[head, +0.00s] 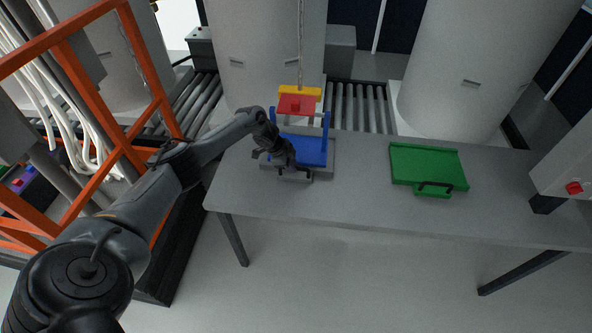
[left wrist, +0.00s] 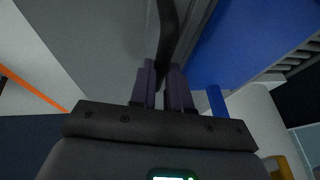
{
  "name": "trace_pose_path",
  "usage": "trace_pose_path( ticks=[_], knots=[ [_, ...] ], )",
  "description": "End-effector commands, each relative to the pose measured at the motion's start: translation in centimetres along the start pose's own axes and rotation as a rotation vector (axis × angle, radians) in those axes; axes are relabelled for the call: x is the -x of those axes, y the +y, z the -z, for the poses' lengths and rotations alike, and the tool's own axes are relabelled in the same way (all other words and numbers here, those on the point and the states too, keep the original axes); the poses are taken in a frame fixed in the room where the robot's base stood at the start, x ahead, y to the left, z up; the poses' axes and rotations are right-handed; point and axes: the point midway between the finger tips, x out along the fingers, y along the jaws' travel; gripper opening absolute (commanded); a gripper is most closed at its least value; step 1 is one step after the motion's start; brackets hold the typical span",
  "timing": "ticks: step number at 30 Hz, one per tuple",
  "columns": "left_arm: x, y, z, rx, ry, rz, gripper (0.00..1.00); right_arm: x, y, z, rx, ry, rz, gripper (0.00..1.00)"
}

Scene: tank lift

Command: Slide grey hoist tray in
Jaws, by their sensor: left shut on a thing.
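The grey hoist tray (head: 325,173) lies on the grey table at the foot of a blue hoist frame (head: 312,152). My left gripper (head: 292,172) reaches in from the left to the tray's near edge and is shut on its dark handle. In the left wrist view, my gripper's fingers (left wrist: 163,88) close around the dark handle bar (left wrist: 167,35), with the blue part (left wrist: 250,40) to the right. My gripper and arm hide part of the tray and handle in the head view. My right gripper is not in view.
A red block (head: 296,104) and a yellow bar (head: 300,91) hang on a chain above the blue frame. A green tray (head: 428,166) with a dark handle lies to the right. The table (head: 360,203) is clear between them. An orange rail (head: 110,85) stands left.

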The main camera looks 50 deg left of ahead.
Motion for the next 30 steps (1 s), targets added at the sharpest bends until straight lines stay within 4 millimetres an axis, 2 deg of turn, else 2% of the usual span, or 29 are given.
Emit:
trace_pose_path(
  ticks=[5,6,11,22,26,30],
  knots=[
    [-0.2,-0.1,-0.3,0.004,-0.006,0.008,0.00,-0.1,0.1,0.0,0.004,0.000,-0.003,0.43],
    [-0.2,-0.1,-0.3,0.004,-0.007,0.008,0.20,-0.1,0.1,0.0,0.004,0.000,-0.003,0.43],
    [-0.2,-0.1,-0.2,0.003,-0.005,0.007,0.42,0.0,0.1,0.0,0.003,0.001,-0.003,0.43],
    [0.3,-0.1,-0.2,0.002,-0.003,0.005,0.42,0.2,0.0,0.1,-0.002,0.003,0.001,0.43],
    [1.7,-0.1,-0.2,0.001,-0.004,0.005,0.42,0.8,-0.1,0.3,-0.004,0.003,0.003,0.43],
    [4.0,-0.1,-0.2,0.000,-0.005,0.006,0.42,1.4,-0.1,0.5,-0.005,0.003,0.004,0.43]
  ],
)
